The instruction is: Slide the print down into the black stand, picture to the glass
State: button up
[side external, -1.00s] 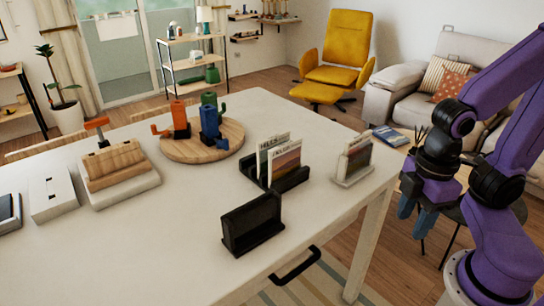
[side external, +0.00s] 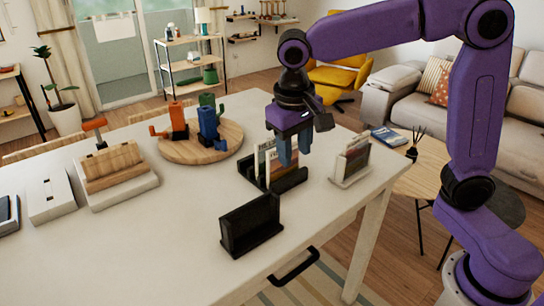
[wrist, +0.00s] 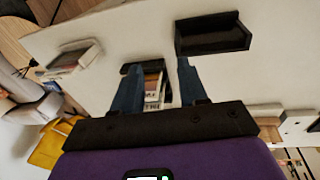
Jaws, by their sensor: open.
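The black stand (side external: 250,226) is upright near the table's front edge, with a flat dark panel; it shows in the wrist view (wrist: 212,36) at top right. I see no print in it. Prints (side external: 264,164) stand upright in a black rack (side external: 290,183) behind it; the wrist view shows prints (wrist: 153,88) between my fingers. My gripper (side external: 294,160) is open above the rack, fingers pointing down. It partly hides the prints in the side view. I cannot tell whether it touches them.
A white holder with prints (side external: 352,160) stands right of the rack. A round wooden board (side external: 172,150) with coloured figures is behind left. A wooden block on a white base (side external: 115,172) and a white box (side external: 50,193) are left. The front-left tabletop (side external: 150,255) is clear.

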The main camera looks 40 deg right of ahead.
jog(key=w+r+m+h, duration=0.1)
jog(key=w+r+m, duration=0.1)
jog(key=w+m, duration=0.8)
jog(key=m+g+h, duration=0.1)
jog(key=m+h, duration=0.1)
jog(key=m, duration=0.5)
send_near(271, 138)
jog(key=shift+m, duration=0.3)
jog(key=x, duration=0.6)
jog(key=shift+s+d+r, duration=0.15)
jog(key=shift+d, duration=0.05)
jog(key=shift+x, duration=3.2)
jog(key=shift+w+a+f, duration=0.15)
jog(key=shift+w+f, duration=0.05)
jog(key=shift+f, duration=0.1)
grip_shut()
